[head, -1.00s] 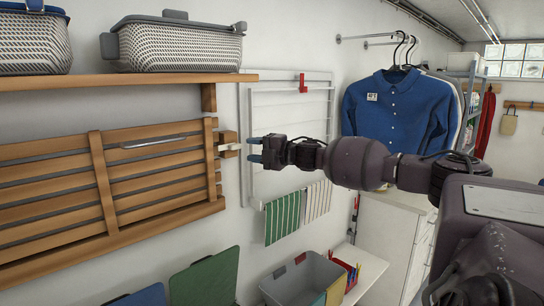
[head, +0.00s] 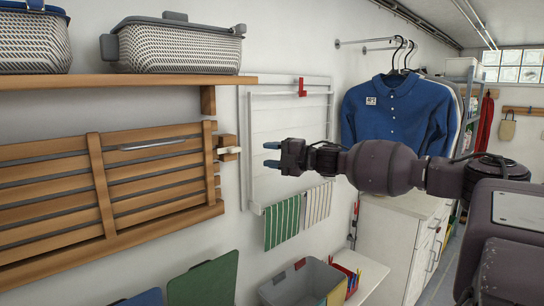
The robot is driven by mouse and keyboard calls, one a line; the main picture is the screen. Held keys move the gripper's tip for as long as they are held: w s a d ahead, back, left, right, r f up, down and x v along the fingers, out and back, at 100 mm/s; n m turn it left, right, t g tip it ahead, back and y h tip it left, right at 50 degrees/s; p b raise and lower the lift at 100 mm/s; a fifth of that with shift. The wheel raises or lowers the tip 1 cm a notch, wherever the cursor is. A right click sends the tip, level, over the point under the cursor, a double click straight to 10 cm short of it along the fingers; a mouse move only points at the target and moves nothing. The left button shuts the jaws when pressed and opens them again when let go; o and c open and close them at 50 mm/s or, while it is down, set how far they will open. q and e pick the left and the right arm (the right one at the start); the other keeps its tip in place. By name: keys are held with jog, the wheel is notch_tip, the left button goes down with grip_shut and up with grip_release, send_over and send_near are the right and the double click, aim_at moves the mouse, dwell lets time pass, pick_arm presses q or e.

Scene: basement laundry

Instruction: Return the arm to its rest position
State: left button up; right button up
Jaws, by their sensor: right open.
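My right arm comes in from the right in the head view. Its gripper (head: 271,154) is open and empty, with its blue-tipped fingers pointing left. It is in front of the white wall-mounted drying rack (head: 289,125). A gap separates the fingertips from the small wooden latch (head: 228,147) at the right end of the slatted wooden panel (head: 75,190). The panel lies flat against the wall. My left gripper is not in view.
A wooden shelf (head: 120,81) with two woven baskets (head: 180,46) is above the panel. A blue shirt (head: 385,110) hangs behind my arm. A grey bin (head: 300,285) sits low, beside a green board (head: 205,280). A white cabinet (head: 392,240) stands at right.

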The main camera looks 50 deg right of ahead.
dwell(0.8)
jog(key=s+a+f+m+g+h, duration=0.1)
jog(key=s+a+f+m+h, duration=0.15)
jog(key=f, duration=0.75)
jog(key=s+a+f+m+g+h, duration=0.1)
jog(key=s+a+f+m, duration=0.2)
jog(key=f, duration=0.7)
jog(key=s+a+f+m+g+h, duration=0.15)
jog(key=f+m, duration=0.35)
jog(key=f, duration=0.5)
jog(key=s+a+f+m, duration=0.3)
jog(key=s+a+f, duration=0.2)
jog(key=a, duration=0.3)
jog(key=s+a+f+m+g, duration=0.1)
jog(key=s+a+f+m, duration=0.2)
jog(key=s+a+f, duration=0.3)
jog(key=s+a+f+m+g, duration=0.1)
jog(key=s+a+f+m, duration=0.3)
jog(key=a, duration=0.8)
notch_tip(320, 180, down, 4)
jog(key=shift+s+f, duration=0.25)
jog(key=shift+s, duration=1)
